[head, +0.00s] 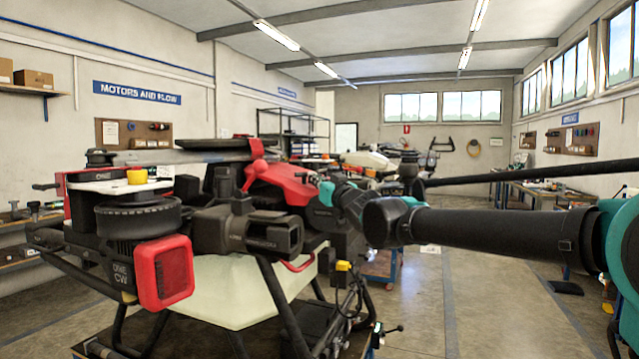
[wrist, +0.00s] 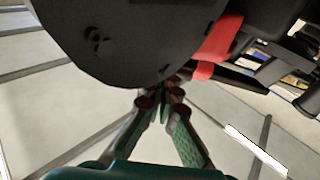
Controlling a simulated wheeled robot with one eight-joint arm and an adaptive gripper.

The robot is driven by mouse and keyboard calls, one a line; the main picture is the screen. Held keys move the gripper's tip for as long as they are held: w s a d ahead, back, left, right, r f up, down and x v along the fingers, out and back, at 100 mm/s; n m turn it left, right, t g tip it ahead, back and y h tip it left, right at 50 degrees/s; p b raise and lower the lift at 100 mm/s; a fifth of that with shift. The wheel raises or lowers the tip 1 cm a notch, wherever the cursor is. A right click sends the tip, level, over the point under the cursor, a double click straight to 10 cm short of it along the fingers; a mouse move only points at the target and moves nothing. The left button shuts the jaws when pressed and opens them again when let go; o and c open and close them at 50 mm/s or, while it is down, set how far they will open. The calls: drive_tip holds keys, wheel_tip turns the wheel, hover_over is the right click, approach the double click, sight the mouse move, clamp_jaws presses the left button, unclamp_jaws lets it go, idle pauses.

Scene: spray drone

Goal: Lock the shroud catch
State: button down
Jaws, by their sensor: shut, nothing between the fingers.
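The spray drone (head: 240,270) fills the left half of the head view, with a red shell (head: 285,180), dark motor parts and a pale tank. My gripper (head: 318,182) is at the drone's red shell, small and partly hidden among dark parts. In the wrist view my gripper (wrist: 162,98) has its fingers converging to shut tips, with nothing between them. A large dark rounded cover (wrist: 125,35) with a small mark lies just beyond the tips. A red band (wrist: 217,48) is right of it. I cannot tell which part is the shroud catch, or whether the fingertips touch anything.
A red square-framed part (head: 165,272) and a black motor (head: 138,215) stand out at the drone's front left. A workbench (head: 535,190) runs along the right wall. Bare floor (head: 470,300) lies right of the drone.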

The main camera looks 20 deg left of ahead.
sight(316, 188)
drive_tip(key=shift+w+a+r, duration=0.1)
drive_tip(key=shift+w+a, duration=0.15)
drive_tip(key=shift+w, duration=0.3)
idle(0.7)
drive_tip(key=shift+w, duration=0.75)
drive_tip(key=shift+w+a+r, duration=0.1)
drive_tip(key=shift+w+r, duration=0.1)
drive_tip(key=shift+r, duration=0.05)
idle(0.3)
